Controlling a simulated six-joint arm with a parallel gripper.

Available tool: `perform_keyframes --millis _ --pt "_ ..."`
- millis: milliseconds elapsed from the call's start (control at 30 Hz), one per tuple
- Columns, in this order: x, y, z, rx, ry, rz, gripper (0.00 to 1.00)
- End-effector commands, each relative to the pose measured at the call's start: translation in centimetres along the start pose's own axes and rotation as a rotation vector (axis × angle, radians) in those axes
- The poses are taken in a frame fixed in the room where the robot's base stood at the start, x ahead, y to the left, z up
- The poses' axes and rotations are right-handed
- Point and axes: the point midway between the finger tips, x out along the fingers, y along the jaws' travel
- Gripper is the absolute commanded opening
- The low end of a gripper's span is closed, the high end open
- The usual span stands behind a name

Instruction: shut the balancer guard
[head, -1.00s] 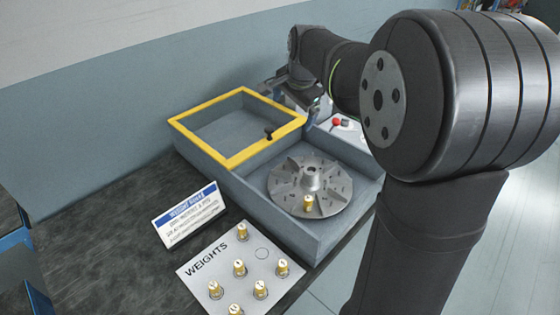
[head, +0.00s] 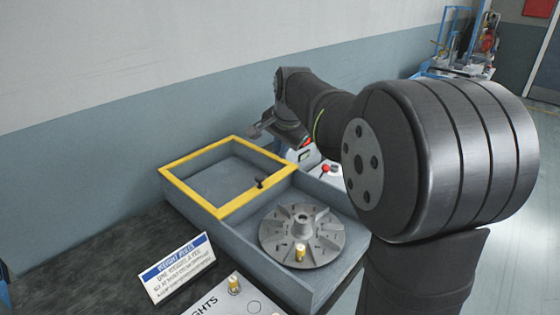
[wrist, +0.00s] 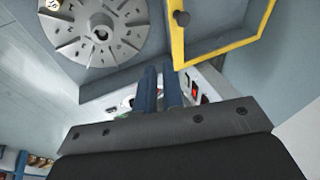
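The balancer guard (head: 222,212) is a yellow frame with a black knob (head: 260,183). It lies over the left part of the grey balancer box (head: 300,291). The rotor (head: 285,246), a grey finned disc with one brass weight (head: 300,254) on it, is uncovered in the right part. My gripper (head: 258,130) is above and behind the guard's back edge, apart from it. In the wrist view, its two blue fingers (wrist: 160,68) are side by side with only a thin gap and nothing held. There the guard (wrist: 232,50) and its knob (wrist: 182,18) show at upper right, beyond the fingertips.
A control panel with a red button (head: 325,168) sits behind the box. My arm's large joint fills the right side. The space above the guard looks clear.

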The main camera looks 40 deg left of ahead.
Motion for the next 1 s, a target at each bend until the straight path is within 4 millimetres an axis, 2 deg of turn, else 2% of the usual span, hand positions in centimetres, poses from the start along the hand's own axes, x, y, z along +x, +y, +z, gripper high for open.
perform_keyframes --millis 300,500,600,767,867,1000 --pt "6.8 -7.9 -2.9 -0.64 -0.042 0.011 0.0" --pt "10.2 -11.0 -3.5 -0.946 -0.06 0.008 0.0" --pt "11.0 -11.6 -3.6 -1.02 -0.064 0.007 0.0" --pt "12.1 -11.8 -3.6 -1.05 -0.066 0.006 0.0" --pt "13.5 -11.7 -3.5 -1.048 -0.069 0.008 0.0" --pt "16.5 -11.5 -3.3 -1.047 -0.069 0.008 0.0"
